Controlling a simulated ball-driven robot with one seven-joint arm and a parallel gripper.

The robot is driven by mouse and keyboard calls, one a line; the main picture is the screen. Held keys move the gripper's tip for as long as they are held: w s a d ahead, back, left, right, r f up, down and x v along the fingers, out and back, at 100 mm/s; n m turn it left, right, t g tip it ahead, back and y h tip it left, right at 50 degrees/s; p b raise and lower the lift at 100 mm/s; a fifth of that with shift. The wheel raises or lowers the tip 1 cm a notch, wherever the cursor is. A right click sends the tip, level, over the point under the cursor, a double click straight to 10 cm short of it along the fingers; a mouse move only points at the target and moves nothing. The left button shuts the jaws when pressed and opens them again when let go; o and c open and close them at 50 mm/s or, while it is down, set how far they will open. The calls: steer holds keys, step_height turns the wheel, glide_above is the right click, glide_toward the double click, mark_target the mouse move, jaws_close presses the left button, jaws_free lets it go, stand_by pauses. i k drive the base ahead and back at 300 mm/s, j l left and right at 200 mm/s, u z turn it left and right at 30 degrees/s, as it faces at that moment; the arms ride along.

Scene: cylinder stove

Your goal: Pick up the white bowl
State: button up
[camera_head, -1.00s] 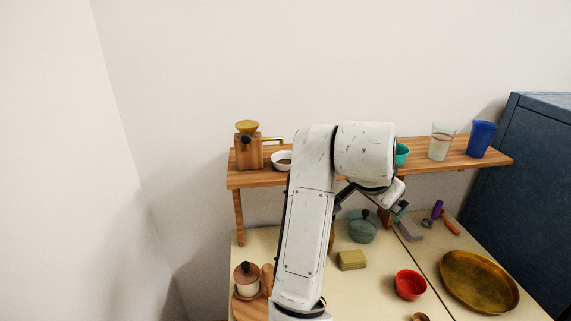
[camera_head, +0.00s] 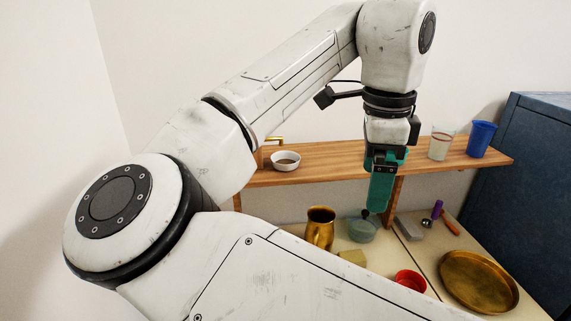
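The white bowl (camera_head: 286,160) sits upright on the wooden shelf, left of its middle, with a dark brownish inside. It is in full view just right of my arm's forearm. My gripper (camera_head: 378,208) has teal fingers pointing down, in front of the shelf and to the right of the bowl, apart from it. The fingers overlap in this view, so their opening does not show. I see nothing clearly held between them.
On the wooden shelf (camera_head: 330,161) a clear cup (camera_head: 440,143) and a blue cup (camera_head: 481,138) stand at right. Below are a brass jug (camera_head: 320,228), a lidded pot (camera_head: 362,229), a red bowl (camera_head: 410,279) and a brass tray (camera_head: 478,281). A blue cabinet (camera_head: 530,190) is at right.

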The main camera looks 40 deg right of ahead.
mark_target(283, 161)
steer(key=i+l, duration=0.2)
steer(key=i, duration=0.3)
steer(key=i+l, duration=0.2)
steer(key=i, duration=0.25)
